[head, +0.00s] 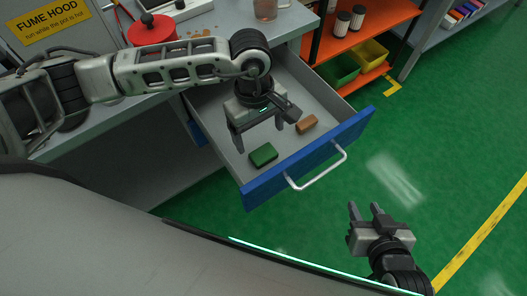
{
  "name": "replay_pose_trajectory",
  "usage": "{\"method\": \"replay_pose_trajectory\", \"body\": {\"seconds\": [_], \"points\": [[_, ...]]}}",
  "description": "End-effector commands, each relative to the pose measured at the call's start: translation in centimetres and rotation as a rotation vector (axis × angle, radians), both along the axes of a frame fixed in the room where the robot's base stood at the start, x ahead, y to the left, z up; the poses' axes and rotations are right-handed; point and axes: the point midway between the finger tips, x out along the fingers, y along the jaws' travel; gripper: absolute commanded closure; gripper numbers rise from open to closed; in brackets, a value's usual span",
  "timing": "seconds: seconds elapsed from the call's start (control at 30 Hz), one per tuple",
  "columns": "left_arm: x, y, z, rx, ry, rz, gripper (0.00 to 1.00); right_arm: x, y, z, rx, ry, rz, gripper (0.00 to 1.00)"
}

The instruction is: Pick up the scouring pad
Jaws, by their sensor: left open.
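A small dark green block (263,154), which looks like the scouring pad, lies flat on the floor of the open drawer (222,128), near its front. My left gripper (260,137) is over the drawer, pointing down, with its fingers apart and nothing between them. It appears above and slightly behind the green pad and apart from it. My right gripper (364,208) is outside the drawer at the lower right, with its fingers apart and empty.
A brown block (307,123) lies in the drawer right of the pad. The drawer's blue front (260,187) has a metal handle (318,173). A red round container (153,32) stands on the bench. An orange shelf (345,48) holds bins. Green floor is clear at right.

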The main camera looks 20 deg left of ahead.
Motion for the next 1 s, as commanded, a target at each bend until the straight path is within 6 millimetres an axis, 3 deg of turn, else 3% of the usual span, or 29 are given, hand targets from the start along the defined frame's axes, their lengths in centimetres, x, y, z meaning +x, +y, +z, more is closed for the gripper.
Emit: {"method": "replay_pose_trajectory", "body": {"seconds": [0.27,0.6,0.87,1.0], "points": [[-0.2,-0.3,-2.3,-0.002,0.003,0.001,0.18,0.3,-0.2,0.4,-0.008,-0.008,0.005,0.64],[-0.5,-0.8,-6.7,-0.002,0.003,0.002,0.18,0.6,-0.2,1.0,-0.014,-0.016,0.005,0.64],[-0.4,-0.9,-7.0,-0.003,0.000,0.000,0.18,0.6,-0.1,0.6,-0.010,-0.009,0.000,0.64],[-0.4,-0.8,-7.0,-0.003,0.000,0.000,0.54,0.6,-0.1,0.7,-0.008,-0.009,-0.002,0.64]]}}
